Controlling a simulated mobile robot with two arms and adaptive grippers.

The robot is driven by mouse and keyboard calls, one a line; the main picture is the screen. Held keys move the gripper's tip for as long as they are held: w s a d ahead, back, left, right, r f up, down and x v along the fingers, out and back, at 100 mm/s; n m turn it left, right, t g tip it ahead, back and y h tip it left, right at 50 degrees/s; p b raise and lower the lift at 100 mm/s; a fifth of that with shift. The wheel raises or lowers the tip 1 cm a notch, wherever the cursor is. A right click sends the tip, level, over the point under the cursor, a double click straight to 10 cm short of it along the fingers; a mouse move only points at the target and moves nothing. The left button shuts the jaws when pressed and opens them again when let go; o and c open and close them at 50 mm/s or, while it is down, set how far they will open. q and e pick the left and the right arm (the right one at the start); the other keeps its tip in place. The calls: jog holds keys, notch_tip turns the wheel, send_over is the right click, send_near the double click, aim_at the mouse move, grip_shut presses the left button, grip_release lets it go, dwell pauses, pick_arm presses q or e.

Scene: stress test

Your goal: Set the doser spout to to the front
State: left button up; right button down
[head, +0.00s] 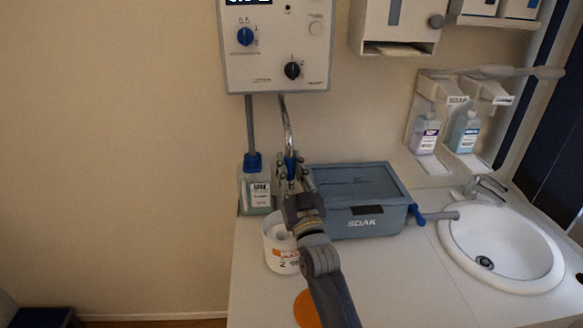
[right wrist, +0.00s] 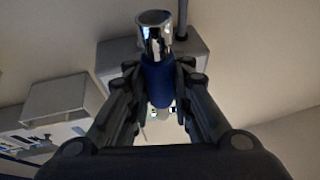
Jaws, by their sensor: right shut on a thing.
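The doser (head: 268,62) is a grey box on the wall with a blue knob and a black knob. Its chrome spout (head: 286,118) hangs down from the underside, with a blue sleeve (head: 290,162) low on it. My right gripper (head: 291,176) is shut on the blue sleeve, above the counter's back part. In the right wrist view the fingers (right wrist: 157,88) stand either side of the sleeve (right wrist: 158,76), and the chrome end (right wrist: 155,34) sticks out past them. The gripper partly hides the spout's lower end. My left gripper is not in view.
A grey SDAK tub (head: 360,222) stands just right of the gripper. A white canister (head: 277,252) stands below, partly behind my arm. A bottle (head: 246,196) with a blue cap and hose is to the left. An orange disc (head: 305,308) lies near the front; the sink (head: 500,245) is right.

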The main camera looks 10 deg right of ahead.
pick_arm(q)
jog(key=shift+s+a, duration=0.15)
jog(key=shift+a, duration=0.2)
pick_arm(e)
jog(key=shift+a, duration=0.3)
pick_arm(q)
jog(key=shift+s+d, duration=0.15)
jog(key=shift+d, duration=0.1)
pick_arm(e)
jog(key=c, duration=1.4)
grip_release()
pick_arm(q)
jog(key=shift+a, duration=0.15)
pick_arm(e)
jog(key=v, duration=1.2)
